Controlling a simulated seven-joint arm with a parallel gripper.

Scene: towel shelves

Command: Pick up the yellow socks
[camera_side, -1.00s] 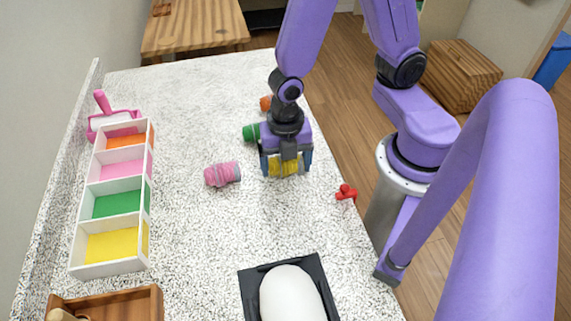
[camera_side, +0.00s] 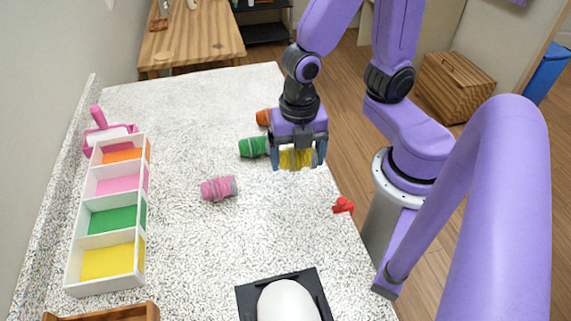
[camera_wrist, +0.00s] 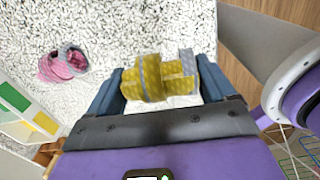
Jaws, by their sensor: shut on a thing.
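The yellow socks (camera_side: 296,159) are a rolled bundle with grey bands. My gripper (camera_side: 298,163) is shut on them, one finger at each end, and appears to hold them above the speckled counter. In the wrist view the yellow socks (camera_wrist: 158,77) lie between the two blue fingers of my gripper (camera_wrist: 160,88). Part of the bundle is hidden behind the gripper in the side view.
Pink socks (camera_side: 219,188), green socks (camera_side: 253,147) and orange socks (camera_side: 263,117) lie on the counter (camera_side: 200,250). A white box (camera_side: 107,285) with coloured compartments stands left. A red object (camera_side: 343,206) is near the right edge. A black tray (camera_side: 247,304) holds a white object.

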